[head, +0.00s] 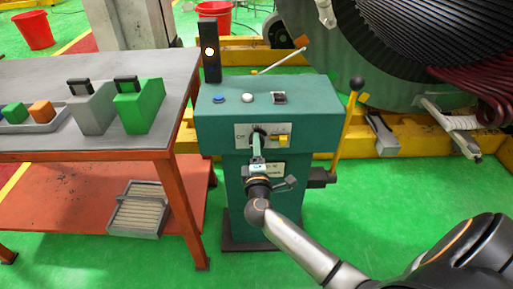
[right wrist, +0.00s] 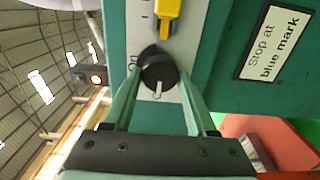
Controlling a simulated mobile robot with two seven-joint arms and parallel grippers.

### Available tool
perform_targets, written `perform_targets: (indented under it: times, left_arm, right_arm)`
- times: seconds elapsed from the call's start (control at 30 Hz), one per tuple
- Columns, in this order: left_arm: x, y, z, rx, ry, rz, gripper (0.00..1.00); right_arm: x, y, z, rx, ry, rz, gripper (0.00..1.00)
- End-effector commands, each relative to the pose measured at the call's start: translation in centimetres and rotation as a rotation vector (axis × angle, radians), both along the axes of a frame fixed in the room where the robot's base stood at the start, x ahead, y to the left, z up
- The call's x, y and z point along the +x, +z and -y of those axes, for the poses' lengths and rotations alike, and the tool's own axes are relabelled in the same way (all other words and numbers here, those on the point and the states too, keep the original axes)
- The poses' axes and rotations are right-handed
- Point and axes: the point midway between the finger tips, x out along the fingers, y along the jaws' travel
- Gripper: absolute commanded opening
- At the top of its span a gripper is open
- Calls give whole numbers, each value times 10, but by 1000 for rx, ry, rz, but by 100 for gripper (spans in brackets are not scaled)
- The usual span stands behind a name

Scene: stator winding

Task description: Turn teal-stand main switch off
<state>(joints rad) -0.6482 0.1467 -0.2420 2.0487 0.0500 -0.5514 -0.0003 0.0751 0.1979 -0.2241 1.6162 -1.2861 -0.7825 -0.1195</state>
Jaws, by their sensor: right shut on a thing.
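The teal stand (head: 210,135) stands in the middle of the head view. Its main switch is a round black knob on a pale front plate (head: 242,130). In the right wrist view the black knob (right wrist: 157,68) has a white pointer mark facing the gripper's side of the picture. My right gripper (head: 257,144) reaches up to the plate from below, with its two teal fingers on either side of the knob, shut on it. Lettering beside the knob is partly legible, but the exact setting is unclear. My left gripper is not in view.
A yellow switch (head: 283,140) sits right beside the knob. Blue and white buttons (head: 248,98) are on the stand's top, with a dark signal post (head: 209,52) showing a lit lamp behind. A yellow lever (head: 346,125) stands to the right. A workbench (head: 100,155) is close at left.

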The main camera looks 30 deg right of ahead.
Motion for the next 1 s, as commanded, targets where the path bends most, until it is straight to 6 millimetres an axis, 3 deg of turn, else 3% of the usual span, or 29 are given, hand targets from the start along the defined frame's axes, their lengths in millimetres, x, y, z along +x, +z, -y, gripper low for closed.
perform_targets:
  times: [0.03,0.3,0.67,1.0]
  left_arm:
    - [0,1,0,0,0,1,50]
    - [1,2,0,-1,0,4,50]
    - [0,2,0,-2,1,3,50]
    - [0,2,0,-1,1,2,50]
  right_arm:
    - [0,0,0,-4,1,-3,58]
    - [0,0,0,-3,1,-2,87]
    - [-8,-1,-5,0,1,-2,87]
    - [-67,-1,-41,2,1,-3,87]
